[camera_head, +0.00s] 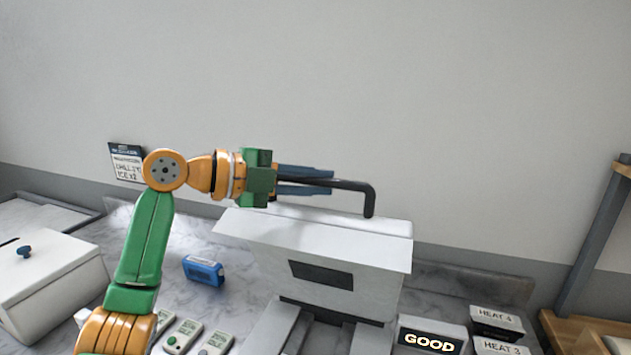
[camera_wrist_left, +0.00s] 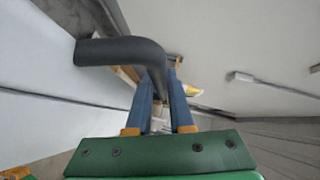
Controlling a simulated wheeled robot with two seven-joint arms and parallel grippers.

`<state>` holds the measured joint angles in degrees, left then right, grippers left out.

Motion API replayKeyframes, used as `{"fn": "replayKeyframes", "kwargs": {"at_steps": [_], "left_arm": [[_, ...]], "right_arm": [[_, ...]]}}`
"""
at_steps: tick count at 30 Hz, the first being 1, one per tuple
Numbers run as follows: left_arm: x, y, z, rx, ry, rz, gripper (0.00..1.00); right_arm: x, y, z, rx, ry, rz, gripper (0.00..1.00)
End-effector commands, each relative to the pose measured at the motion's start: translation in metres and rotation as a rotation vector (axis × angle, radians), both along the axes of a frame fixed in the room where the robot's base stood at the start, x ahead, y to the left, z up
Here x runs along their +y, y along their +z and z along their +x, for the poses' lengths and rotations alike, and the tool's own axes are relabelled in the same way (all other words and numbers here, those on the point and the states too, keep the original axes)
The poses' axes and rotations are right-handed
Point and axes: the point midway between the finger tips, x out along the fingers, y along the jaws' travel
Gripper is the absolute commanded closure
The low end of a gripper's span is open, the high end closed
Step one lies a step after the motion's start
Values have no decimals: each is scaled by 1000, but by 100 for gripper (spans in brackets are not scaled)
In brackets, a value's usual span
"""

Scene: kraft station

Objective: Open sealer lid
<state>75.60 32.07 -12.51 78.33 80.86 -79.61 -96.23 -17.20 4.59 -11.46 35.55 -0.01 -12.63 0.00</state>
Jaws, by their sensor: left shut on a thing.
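The sealer is a pale grey box-like machine (camera_head: 325,250) in the middle of the head view, with a flat, slightly tilted lid (camera_head: 310,222) on top. A dark bent handle (camera_head: 369,200) rises from the lid's right part and turns left. My left gripper (camera_head: 326,181) comes in from the left above the lid, its blue fingers shut on the level part of the handle. In the left wrist view the handle (camera_wrist_left: 120,50) bends to the left beside the fingertips (camera_wrist_left: 162,82). Whether there is a gap under the lid I cannot tell. My right gripper is not in view.
A white box with a blue knob (camera_head: 55,275) stands at the left. A blue device (camera_head: 203,270) and small pale devices (camera_head: 183,336) lie on the marble counter. A "GOOD" sign (camera_head: 430,341) and heat-labelled boxes (camera_head: 497,322) are at the right.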

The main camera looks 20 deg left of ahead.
Motion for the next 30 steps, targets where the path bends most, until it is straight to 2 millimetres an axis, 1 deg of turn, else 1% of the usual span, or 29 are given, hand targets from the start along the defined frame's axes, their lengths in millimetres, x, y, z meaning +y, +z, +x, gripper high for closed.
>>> {"fn": "replayKeyframes", "kwargs": {"at_steps": [1,6,7,8,9,10,20,23,24,27,30], "left_arm": [[0,-3,0,6,1,4,100],[0,-3,0,6,1,4,100],[0,-3,0,6,1,4,78],[0,-2,0,6,0,3,69],[0,-2,0,5,0,3,59],[0,-2,0,5,0,3,51],[2,-1,-1,1,1,1,51],[14,-1,-11,-2,3,2,51],[22,1,-17,-3,4,1,51],[37,6,-31,0,3,1,51],[47,12,-40,2,3,2,51]], "right_arm": [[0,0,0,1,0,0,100],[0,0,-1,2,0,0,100],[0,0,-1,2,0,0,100],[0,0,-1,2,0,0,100],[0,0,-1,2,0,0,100],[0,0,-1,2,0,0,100],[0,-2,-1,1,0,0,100],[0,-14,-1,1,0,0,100],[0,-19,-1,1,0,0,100],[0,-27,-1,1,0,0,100],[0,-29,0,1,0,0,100]]}}
